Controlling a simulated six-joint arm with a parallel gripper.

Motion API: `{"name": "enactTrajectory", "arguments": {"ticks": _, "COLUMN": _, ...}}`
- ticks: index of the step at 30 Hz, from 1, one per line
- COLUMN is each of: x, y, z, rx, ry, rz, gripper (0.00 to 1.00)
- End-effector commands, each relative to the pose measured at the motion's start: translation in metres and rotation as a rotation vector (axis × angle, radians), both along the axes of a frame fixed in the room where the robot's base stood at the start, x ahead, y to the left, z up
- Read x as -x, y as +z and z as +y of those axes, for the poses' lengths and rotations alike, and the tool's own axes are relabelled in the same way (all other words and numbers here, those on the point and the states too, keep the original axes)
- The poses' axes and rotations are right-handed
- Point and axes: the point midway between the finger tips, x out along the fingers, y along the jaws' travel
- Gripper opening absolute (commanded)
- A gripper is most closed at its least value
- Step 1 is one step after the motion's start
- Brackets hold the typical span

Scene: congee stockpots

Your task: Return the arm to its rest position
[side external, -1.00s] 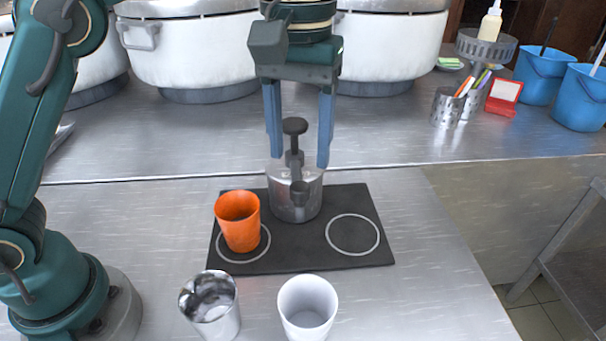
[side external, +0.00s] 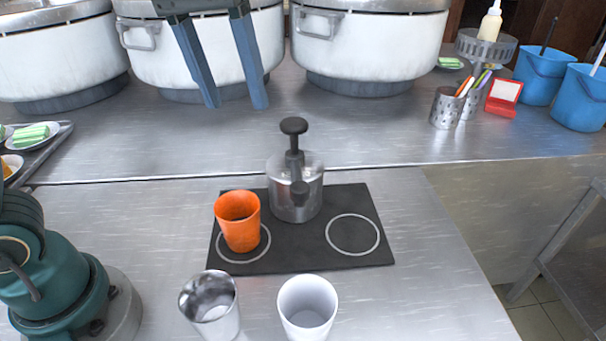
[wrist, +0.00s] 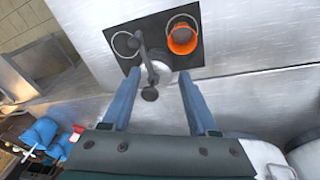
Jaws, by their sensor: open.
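My gripper (side external: 236,105) is open and empty, raised above the back counter in front of the large white pots. In the wrist view my gripper (wrist: 162,108) points down with its two blue fingers spread. A steel pump dispenser (side external: 296,192) with a black pump head stands upright at the back of a black mat (side external: 305,252). It also shows beyond the fingertips in the wrist view (wrist: 161,76), apart from them. An orange cup (side external: 238,222) stands on the mat's left ring. The right ring is empty.
A steel cup (side external: 212,305) and a white cup (side external: 307,308) stand at the front edge. Large white pots (side external: 372,45) line the back. Pen holders (side external: 447,107), a red box (side external: 503,97) and blue buckets (side external: 540,75) are at right. Plates (side external: 32,135) sit on a tray at left.

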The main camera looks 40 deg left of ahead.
Motion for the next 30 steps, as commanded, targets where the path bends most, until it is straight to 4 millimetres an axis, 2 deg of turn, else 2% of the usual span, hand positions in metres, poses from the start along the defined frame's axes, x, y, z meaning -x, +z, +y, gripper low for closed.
{"name": "enactTrajectory", "arguments": {"ticks": 3, "x": 0.022, "y": 0.0, "z": 0.016, "rx": -0.004, "ry": -0.016, "rz": -0.061, "gripper": 0.6}}
{"name": "enactTrajectory", "arguments": {"ticks": 8, "x": 0.047, "y": -0.014, "z": 0.031, "rx": -0.022, "ry": -0.061, "rz": -0.136, "gripper": 0.6}}
{"name": "enactTrajectory", "arguments": {"ticks": 14, "x": 0.074, "y": -0.048, "z": 0.044, "rx": -0.064, "ry": -0.141, "rz": -0.218, "gripper": 0.6}}
{"name": "enactTrajectory", "arguments": {"ticks": 18, "x": 0.088, "y": -0.078, "z": 0.049, "rx": -0.103, "ry": -0.216, "rz": -0.262, "gripper": 0.6}}
{"name": "enactTrajectory", "arguments": {"ticks": 25, "x": 0.096, "y": -0.115, "z": 0.05, "rx": -0.151, "ry": -0.347, "rz": -0.281, "gripper": 0.6}}
{"name": "enactTrajectory", "arguments": {"ticks": 30, "x": 0.088, "y": -0.113, "z": 0.05, "rx": -0.177, "ry": -0.398, "rz": -0.318, "gripper": 0.6}}
